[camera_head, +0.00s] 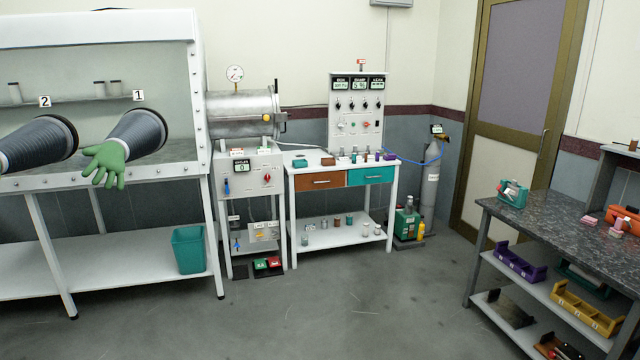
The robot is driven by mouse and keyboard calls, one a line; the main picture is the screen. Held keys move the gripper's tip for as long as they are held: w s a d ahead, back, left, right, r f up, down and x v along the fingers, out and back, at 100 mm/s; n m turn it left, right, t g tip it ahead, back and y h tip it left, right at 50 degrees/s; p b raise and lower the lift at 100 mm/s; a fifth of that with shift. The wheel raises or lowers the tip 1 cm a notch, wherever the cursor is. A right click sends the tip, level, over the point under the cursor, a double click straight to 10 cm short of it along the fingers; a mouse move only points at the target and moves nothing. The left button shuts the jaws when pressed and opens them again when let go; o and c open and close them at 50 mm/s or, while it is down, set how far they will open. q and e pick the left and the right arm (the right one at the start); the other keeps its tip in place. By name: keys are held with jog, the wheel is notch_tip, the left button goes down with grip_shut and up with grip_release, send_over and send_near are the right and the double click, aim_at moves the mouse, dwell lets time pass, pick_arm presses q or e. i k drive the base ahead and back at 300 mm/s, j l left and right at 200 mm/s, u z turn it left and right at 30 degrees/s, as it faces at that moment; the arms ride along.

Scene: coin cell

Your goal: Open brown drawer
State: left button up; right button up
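The brown drawer (318,182) is in the white table (291,205) near the middle of the head view. Its front is orange-brown with a small pale handle at its centre. It looks shut, with its front flush with the teal drawer (370,176) on its right. Neither of my grippers shows in this view.
A glovebox (100,182) with a green glove (106,162) stands at the left. A steel chamber stand (249,172) adjoins the white table on its left. A gas cylinder (429,185) stands to its right. A dark-topped bench (560,232) is at the right. The grey floor (350,290) in front is clear.

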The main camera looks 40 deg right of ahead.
aim_at(313, 181)
jog(key=i+l+z, duration=0.7)
jog(key=i, duration=0.2)
jog(key=i+l+z, duration=0.35)
jog(key=i, duration=0.15)
jog(key=i+z, duration=0.35)
jog(key=i+u, duration=0.15)
jog(key=i, duration=0.25)
jog(key=i+l+u, duration=0.15)
jog(key=i, duration=0.3)
jog(key=i+l+u, duration=0.2)
jog(key=i, duration=0.2)
jog(key=i+l+u, duration=0.15)
jog(key=i, duration=0.25)
jog(key=i+l+u, duration=1.15)
jog(key=k+l, duration=0.05)
